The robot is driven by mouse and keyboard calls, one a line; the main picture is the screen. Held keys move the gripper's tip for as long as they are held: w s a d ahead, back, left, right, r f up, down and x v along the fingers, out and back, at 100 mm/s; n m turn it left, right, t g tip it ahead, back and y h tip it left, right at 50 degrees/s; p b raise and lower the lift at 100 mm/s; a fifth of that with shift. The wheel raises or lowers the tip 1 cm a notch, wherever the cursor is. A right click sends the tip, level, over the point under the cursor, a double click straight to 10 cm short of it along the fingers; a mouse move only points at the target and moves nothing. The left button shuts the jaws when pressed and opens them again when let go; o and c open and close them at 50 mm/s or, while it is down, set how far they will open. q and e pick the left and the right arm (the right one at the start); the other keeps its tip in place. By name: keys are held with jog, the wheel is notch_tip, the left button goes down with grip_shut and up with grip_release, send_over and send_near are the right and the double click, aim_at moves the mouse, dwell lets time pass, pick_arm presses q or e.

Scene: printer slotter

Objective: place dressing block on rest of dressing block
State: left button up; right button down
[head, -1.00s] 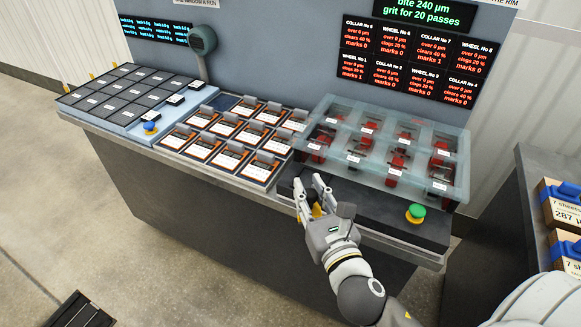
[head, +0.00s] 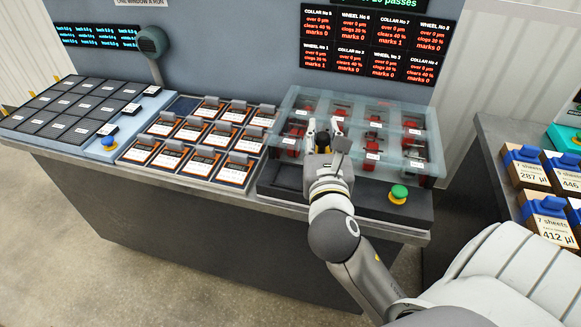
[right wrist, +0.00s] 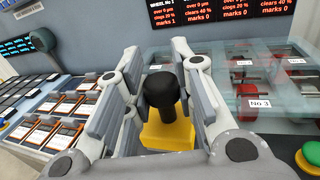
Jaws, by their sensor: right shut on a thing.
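The dressing block (right wrist: 168,136) is yellow with a black knob on top. It shows in the right wrist view between the fingers of my right gripper (right wrist: 161,85). My right gripper (head: 323,130) is shut on the block's knob. In the head view it is over the front row of the clear-covered case, and the hand mostly hides the block. A black ledge (head: 280,178) runs along the front of this case. I cannot make out which part is the block's rest. My left gripper is not in view.
The clear case (head: 428,150) holds several red-and-black parts in compartments. A green button (head: 398,193) is at the ledge's right. Orange-edged cards (head: 186,160) and a blue button (head: 108,141) lie left. A side table (head: 490,135) with boxes stands right.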

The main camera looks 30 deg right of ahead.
jog(key=shift+w+a+f+b, duration=0.1)
jog(key=shift+w+f+b, duration=0.2)
jog(key=shift+w+b, duration=0.2)
jog(key=shift+w+a+f+b, duration=0.1)
jog(key=shift+w+f+b, duration=0.15)
jog(key=shift+w+b, duration=0.15)
jog(key=w+f, duration=0.2)
jog(key=f, duration=0.1)
jog(key=w+a+f+b, duration=0.1)
jog(key=w+f, duration=0.1)
jog(key=f, duration=0.1)
jog(key=w+f, duration=0.2)
jog(key=f, duration=0.1)
jog(key=shift+w+a+b, duration=0.25)
jog(key=shift+w+b, duration=0.05)
jog(key=shift+b, duration=0.05)
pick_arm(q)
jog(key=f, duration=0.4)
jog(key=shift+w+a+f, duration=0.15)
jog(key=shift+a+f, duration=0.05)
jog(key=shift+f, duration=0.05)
pick_arm(e)
jog(key=shift+f, duration=0.2)
jog(key=shift+f, duration=0.15)
jog(key=c, duration=1.2)
grip_release()
jog(key=shift+s, duration=0.1)
